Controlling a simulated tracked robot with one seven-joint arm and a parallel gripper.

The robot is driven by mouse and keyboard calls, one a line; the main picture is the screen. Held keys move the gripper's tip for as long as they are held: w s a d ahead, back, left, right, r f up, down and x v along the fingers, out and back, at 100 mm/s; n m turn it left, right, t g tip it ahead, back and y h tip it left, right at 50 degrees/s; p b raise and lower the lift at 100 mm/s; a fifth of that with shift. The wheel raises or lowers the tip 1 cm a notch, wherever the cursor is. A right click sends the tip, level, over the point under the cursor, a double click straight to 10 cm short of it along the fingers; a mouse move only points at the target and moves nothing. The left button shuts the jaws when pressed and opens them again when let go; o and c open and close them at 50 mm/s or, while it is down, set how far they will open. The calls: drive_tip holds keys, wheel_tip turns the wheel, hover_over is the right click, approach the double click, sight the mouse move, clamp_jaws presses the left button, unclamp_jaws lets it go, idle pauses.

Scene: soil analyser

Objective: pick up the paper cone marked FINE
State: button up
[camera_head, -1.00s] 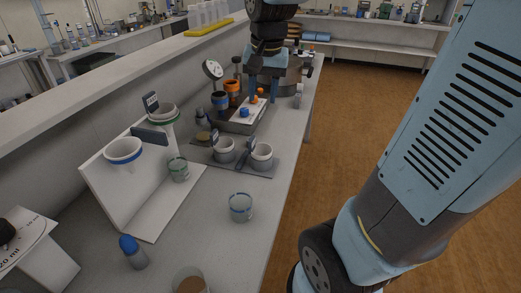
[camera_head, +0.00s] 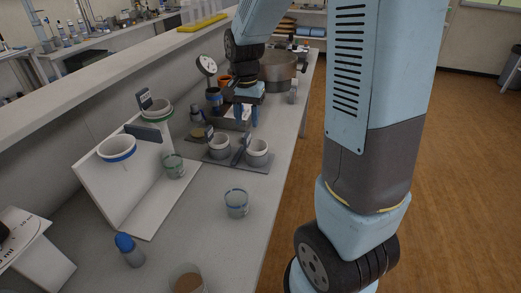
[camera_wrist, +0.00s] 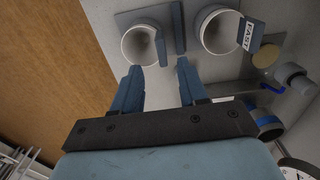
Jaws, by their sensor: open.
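Two white round holders stand side by side on a grey plate on the bench. The left one (camera_head: 219,149) shows in the wrist view (camera_wrist: 209,42) with a tag reading FAST (camera_wrist: 249,36). The right one (camera_head: 257,156) shows at the left of the wrist view (camera_wrist: 128,45); its tag (camera_wrist: 160,47) is edge-on and unreadable. I cannot read FINE anywhere, nor tell a paper cone apart from its holder. My gripper (camera_head: 246,118) points down behind the pair in the head view. In the wrist view its fingers (camera_wrist: 158,70) are apart with nothing between them.
A white stand holds a blue-rimmed funnel (camera_head: 118,149) and a green-rimmed funnel (camera_head: 158,112), with dark tags nearby. A metal pot (camera_head: 279,70) is behind. The bench's right edge drops to the floor.

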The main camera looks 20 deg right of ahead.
sight(247, 134)
drive_tip(key=shift+w+f, duration=0.15)
drive_tip(key=shift+f, duration=3.2)
drive_tip(key=shift+c, duration=0.4)
clamp_jaws()
